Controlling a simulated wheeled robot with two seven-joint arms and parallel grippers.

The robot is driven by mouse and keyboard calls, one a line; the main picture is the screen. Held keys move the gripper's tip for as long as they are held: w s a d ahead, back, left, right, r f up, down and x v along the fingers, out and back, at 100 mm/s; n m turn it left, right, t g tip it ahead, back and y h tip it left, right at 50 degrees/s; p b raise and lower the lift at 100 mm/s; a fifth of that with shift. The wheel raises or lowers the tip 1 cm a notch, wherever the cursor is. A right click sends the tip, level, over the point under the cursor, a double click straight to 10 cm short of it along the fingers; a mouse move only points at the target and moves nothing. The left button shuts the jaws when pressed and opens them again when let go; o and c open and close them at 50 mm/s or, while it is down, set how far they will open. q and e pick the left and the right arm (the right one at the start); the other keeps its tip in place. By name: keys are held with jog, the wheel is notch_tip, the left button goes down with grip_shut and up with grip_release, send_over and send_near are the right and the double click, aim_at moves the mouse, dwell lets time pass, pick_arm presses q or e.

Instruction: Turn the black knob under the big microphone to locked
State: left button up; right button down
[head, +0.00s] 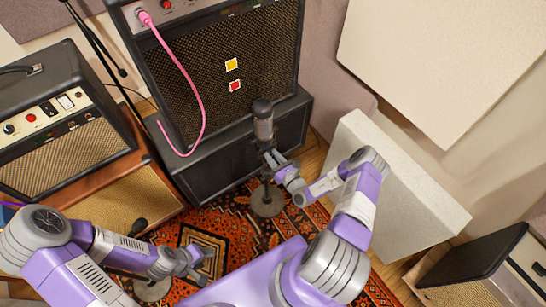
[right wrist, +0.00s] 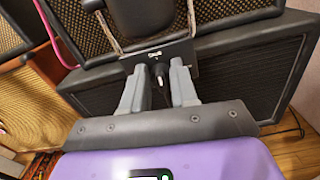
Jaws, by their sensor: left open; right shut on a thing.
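The big microphone (head: 263,118) stands upright on a stand with a round base (head: 268,201) on the rug. Its dark body (right wrist: 143,18) also shows at the top of the right wrist view. Below it is a dark bracket plate with the small black knob (right wrist: 160,70), with a small pale mark above it. My right gripper (right wrist: 159,73) has its two grey fingers on either side of the knob and is shut on it. The knob's turn angle is hard to read. In the head view, my right gripper (head: 271,160) is just below the microphone. My left gripper (head: 198,262) is open and low at the left.
A large amp (head: 225,75) with a pink cable (head: 190,85) stands on a black cabinet (head: 240,150) behind the microphone. Another amp (head: 65,120) is at the left. A pale panel (head: 410,200) leans at the right. A second stand's base (head: 152,290) is near my left gripper.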

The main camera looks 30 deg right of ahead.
jog(key=m, duration=0.8)
jog(key=shift+d+f+m, duration=0.25)
jog(key=shift+d+m, duration=0.1)
jog(key=shift+m, duration=0.05)
jog(key=m, duration=0.3)
jog(key=shift+f+m, duration=0.15)
jog(key=shift+m, duration=0.15)
jog(key=m, duration=0.4)
jog(key=shift+f+b, duration=0.15)
jog(key=shift+b, duration=0.2)
jog(key=c, duration=0.9)
grip_release()
jog(key=shift+s+d, duration=0.1)
